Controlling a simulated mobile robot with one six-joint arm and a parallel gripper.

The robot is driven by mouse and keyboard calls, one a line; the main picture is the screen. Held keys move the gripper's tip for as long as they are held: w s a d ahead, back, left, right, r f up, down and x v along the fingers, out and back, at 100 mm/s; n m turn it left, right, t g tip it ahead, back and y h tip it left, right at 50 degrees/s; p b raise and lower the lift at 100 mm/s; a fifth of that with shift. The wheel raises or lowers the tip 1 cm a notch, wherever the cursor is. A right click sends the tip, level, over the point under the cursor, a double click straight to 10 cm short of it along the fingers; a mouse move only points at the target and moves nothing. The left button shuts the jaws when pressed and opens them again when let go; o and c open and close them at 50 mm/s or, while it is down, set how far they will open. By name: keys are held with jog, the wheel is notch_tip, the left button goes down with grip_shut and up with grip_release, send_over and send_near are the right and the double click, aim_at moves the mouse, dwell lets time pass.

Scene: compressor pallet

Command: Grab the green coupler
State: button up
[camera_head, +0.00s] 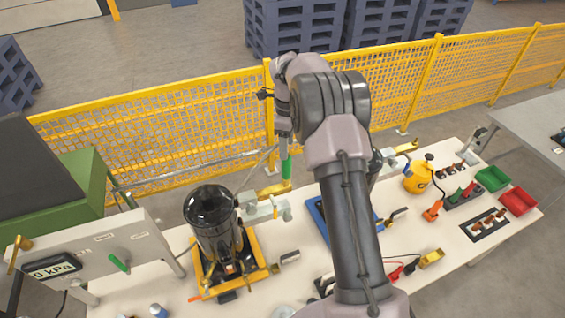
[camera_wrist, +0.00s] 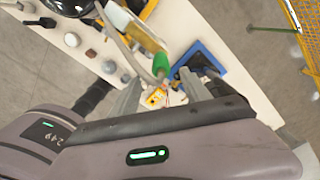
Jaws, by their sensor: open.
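The green coupler (camera_head: 287,169) stands out above the table near the yellow fence in the head view. It also shows in the wrist view (camera_wrist: 161,66), beside a grey hose and near a yellow-and-white part. My gripper (camera_head: 284,143) is directly above the coupler in the head view, pointing down. In the wrist view my gripper (camera_wrist: 160,84) has its two fingers spread apart, with the coupler showing between and just beyond their tips. I cannot tell whether a finger touches it. The coupler's lower end is hard to make out.
A black compressor cylinder (camera_head: 212,222) on a yellow frame stands left of the coupler. A kPa gauge panel (camera_head: 110,258) is farther left. The yellow fence (camera_head: 190,133) runs close behind. A yellow round tank (camera_head: 417,179) and green and red bins (camera_head: 518,201) are at right.

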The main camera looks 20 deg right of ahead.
aim_at(287, 166)
jog(key=f, duration=0.3)
jog(key=f+p, duration=0.1)
jog(key=f, duration=0.1)
jog(key=shift+w+d+f, duration=0.1)
jog(key=shift+w+d, duration=0.2)
jog(key=shift+d, duration=0.1)
jog(key=f, duration=0.1)
jog(key=f+p, duration=0.1)
jog(key=f, duration=0.1)
jog(key=f+p, duration=0.1)
jog(key=f, duration=0.1)
jog(key=shift+s+a, duration=0.3)
jog(key=shift+d+f, duration=0.1)
jog(key=shift+f, duration=0.05)
jog(key=c, duration=0.6)
grip_shut()
